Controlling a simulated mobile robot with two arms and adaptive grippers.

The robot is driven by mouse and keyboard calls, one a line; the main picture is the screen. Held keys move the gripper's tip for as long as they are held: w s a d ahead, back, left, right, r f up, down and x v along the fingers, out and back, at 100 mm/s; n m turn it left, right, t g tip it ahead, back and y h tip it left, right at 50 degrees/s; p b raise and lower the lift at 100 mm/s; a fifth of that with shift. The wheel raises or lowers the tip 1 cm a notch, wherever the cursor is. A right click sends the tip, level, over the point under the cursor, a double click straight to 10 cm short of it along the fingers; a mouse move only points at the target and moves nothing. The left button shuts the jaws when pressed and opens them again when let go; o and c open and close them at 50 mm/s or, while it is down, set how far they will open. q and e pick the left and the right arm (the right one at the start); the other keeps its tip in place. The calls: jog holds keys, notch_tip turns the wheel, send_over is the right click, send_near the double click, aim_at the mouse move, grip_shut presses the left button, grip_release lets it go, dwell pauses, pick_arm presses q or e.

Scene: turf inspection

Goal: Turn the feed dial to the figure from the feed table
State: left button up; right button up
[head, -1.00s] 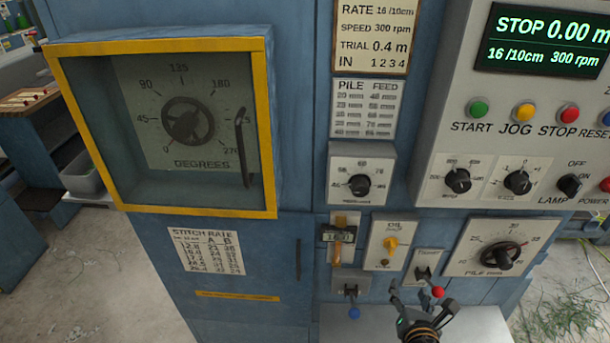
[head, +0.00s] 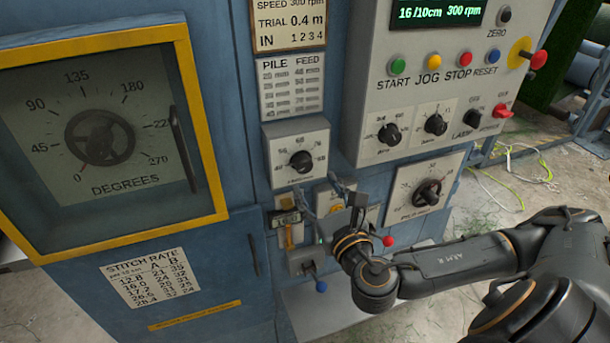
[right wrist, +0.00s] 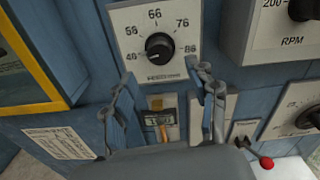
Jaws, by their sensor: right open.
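The feed dial (head: 301,161) is a black round knob on a light plate, under the PILE/FEED table (head: 291,84) on the blue cabinet. In the right wrist view the knob (right wrist: 159,47) sits in a scale running up to 86; its pointer seems to lean toward the low left end. The feed table's rows are too blurred to read surely. My right gripper (head: 327,188) is open and empty, just below the dial plate in the picture. In the right wrist view its fingers (right wrist: 164,85) stand apart below the knob, not around it. My left gripper is out of view.
A yellow-framed window with a degrees dial (head: 100,137) is at left. A small counter (right wrist: 159,119) and a red-tipped lever (head: 388,241) lie near my right gripper. The pile dial (head: 428,193) and the control panel (head: 352,143) are to the right.

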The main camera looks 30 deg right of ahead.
aim_at(306, 168)
jog(key=x, duration=0.1)
jog(key=p+x, duration=0.1)
jog(key=x, duration=0.3)
jog(key=shift+w+d+r+p, duration=0.15)
jog(key=shift+r+p, duration=0.15)
jog(key=shift+w+d+f, duration=0.1)
jog(key=shift+w+f, duration=0.05)
jog(key=shift+w, duration=0.35)
jog(key=c, duration=1.1)
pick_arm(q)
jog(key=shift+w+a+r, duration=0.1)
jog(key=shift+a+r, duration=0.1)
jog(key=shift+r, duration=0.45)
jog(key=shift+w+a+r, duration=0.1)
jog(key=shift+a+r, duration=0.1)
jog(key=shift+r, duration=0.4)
pick_arm(e)
jog(key=shift+c, duration=0.2)
